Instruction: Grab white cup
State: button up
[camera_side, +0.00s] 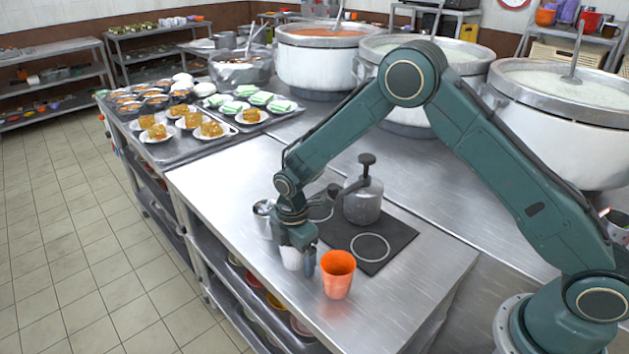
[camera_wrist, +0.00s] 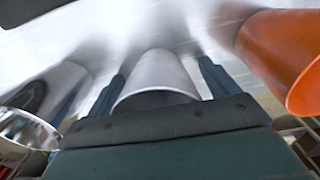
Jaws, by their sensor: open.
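The white cup (camera_side: 291,258) stands on the steel counter near its front edge, partly hidden by my gripper in the side view. My gripper (camera_side: 302,262) is lowered at the cup, just left of the orange cup (camera_side: 338,274). In the wrist view the white cup (camera_wrist: 158,78) lies between the two open fingers of my gripper (camera_wrist: 160,85), one on each side. A gap shows between the cup and the right finger. Whether the left finger touches the cup I cannot tell.
The orange cup (camera_wrist: 285,58) is close on the right. A shiny metal vessel (camera_side: 264,208) stands behind. A dark mat (camera_side: 400,233) carries a grey pump pot (camera_side: 362,202). Plates of food and large stockpots (camera_side: 322,62) fill the back. The counter's right front is clear.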

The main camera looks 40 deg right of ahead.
jog(key=shift+c, duration=0.2)
jog(key=c, duration=1)
jog(key=shift+r, duration=0.1)
jog(key=shift+c, duration=0.2)
notch_tip(320, 180, up, 20)
dwell(0.6)
